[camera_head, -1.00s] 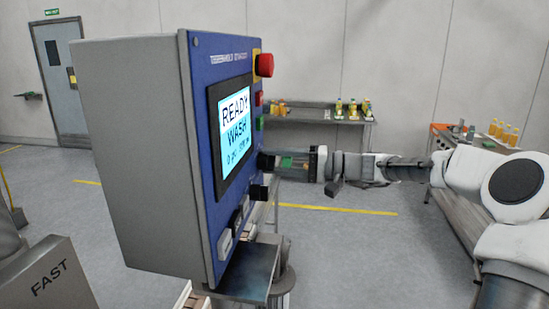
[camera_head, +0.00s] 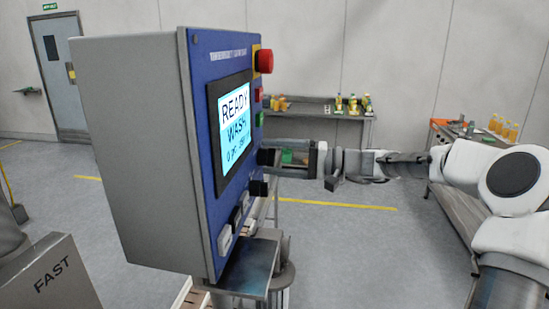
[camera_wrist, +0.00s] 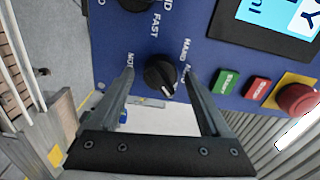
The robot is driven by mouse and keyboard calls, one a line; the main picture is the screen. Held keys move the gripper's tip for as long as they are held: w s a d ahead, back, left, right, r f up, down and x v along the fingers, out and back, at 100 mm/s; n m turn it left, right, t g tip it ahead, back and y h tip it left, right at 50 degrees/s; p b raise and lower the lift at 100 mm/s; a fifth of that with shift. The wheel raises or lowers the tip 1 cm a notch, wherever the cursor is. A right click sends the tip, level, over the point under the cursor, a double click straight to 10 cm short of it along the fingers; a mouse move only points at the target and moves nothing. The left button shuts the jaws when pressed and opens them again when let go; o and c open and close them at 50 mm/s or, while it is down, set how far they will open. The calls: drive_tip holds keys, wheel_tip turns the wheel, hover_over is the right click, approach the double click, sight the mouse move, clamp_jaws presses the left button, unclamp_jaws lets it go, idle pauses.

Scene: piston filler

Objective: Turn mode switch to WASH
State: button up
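My gripper (camera_wrist: 158,78) is open, one finger on each side of this knob, with a gap visible on both sides. In the head view my gripper (camera_head: 278,158) is at the panel's right edge, by the upper black knob (camera_head: 266,157).
A second black knob (camera_head: 259,188) sits below. A red emergency button (camera_head: 264,61), a red button (camera_wrist: 257,89) and a green button (camera_wrist: 225,82) are close by. A back table (camera_head: 320,112) holds bottles.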

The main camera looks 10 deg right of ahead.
drive_tip(key=b+v, duration=0.2)
drive_tip(key=v, duration=1.5)
drive_tip(key=shift+d, duration=0.2)
